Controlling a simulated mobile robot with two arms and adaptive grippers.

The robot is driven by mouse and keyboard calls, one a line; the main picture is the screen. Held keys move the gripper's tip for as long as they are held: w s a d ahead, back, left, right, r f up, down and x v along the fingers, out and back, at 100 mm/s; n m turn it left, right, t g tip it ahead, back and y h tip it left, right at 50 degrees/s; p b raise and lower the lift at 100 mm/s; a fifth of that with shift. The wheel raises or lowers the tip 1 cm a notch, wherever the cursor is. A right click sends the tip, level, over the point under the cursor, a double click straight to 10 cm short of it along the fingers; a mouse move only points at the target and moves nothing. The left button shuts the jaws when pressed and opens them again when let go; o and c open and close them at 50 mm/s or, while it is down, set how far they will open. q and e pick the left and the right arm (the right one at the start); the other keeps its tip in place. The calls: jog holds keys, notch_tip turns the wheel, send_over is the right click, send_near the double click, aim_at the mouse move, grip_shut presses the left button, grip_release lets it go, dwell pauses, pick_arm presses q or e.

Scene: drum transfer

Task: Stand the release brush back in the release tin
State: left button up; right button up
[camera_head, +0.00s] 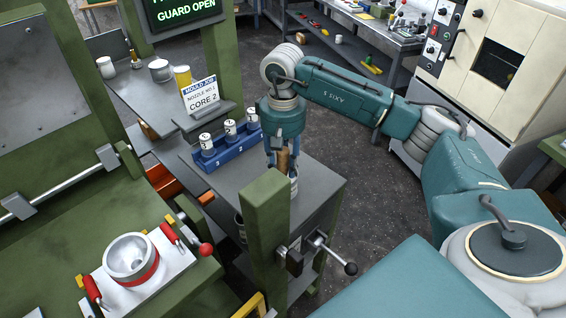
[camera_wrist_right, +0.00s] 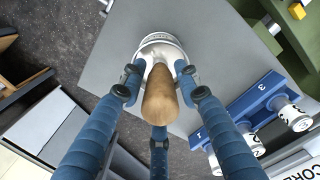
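The release brush shows its tan wooden handle (camera_head: 282,161), upright below my right wrist; the handle also shows in the right wrist view (camera_wrist_right: 160,103). The release tin (camera_head: 294,186) is a pale metal can on the grey side table, partly behind the green post. Its silvery rim shows past the handle in the right wrist view (camera_wrist_right: 163,46). My right gripper (camera_wrist_right: 160,84) has its blue fingers around the brush, tips close by the tin's top. Whether they press on the handle is unclear. The bristles are hidden. My left gripper is out of view.
A blue rack (camera_head: 226,149) with several numbered white pots stands left of the brush. Behind it is a job sign (camera_head: 201,95). A green post (camera_head: 263,232) and a black-knobbed lever (camera_head: 336,256) stand in front. A mould with red handles (camera_head: 130,259) is lower left.

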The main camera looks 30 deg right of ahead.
jog(key=shift+o, duration=0.6)
notch_tip(320, 180, up, 12)
